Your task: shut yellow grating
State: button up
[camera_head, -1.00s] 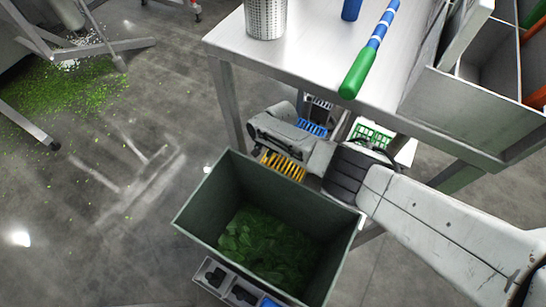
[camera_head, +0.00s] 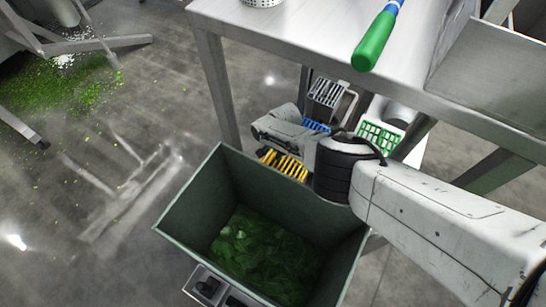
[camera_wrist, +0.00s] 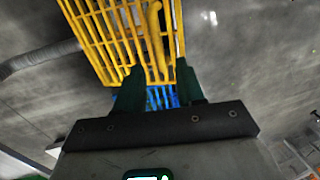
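The yellow grating (camera_head: 284,164) shows below the table, just past the far rim of the green bin. In the wrist view the yellow grating (camera_wrist: 100,35) fills the top middle, with a thicker yellow upright bar (camera_wrist: 156,40) on it. My gripper (camera_wrist: 160,84) has its two dark fingers apart, at the lower edge of the grating. I see no clear grip on it. Whether the fingers touch the bars I cannot tell. In the head view my wrist hides part of the grating and the fingertips.
A blue grating (camera_head: 314,126), a green grating (camera_head: 380,138) and a grey grating (camera_head: 327,92) sit behind under the steel table (camera_head: 290,35). A green bin (camera_head: 185,205) with leafy greens stands close below my arm. Green scraps (camera_head: 70,92) litter the floor at left.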

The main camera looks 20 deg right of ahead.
aim_at(272, 157)
jog(key=shift+w+a+f+b, duration=0.1)
jog(key=shift+f+b, duration=0.45)
jog(key=shift+f, duration=0.25)
jog(key=shift+w+a+f+b, duration=0.1)
jog(key=shift+f+b, duration=0.45)
jog(key=shift+f, duration=0.25)
jog(key=shift+c, duration=0.4)
grip_shut()
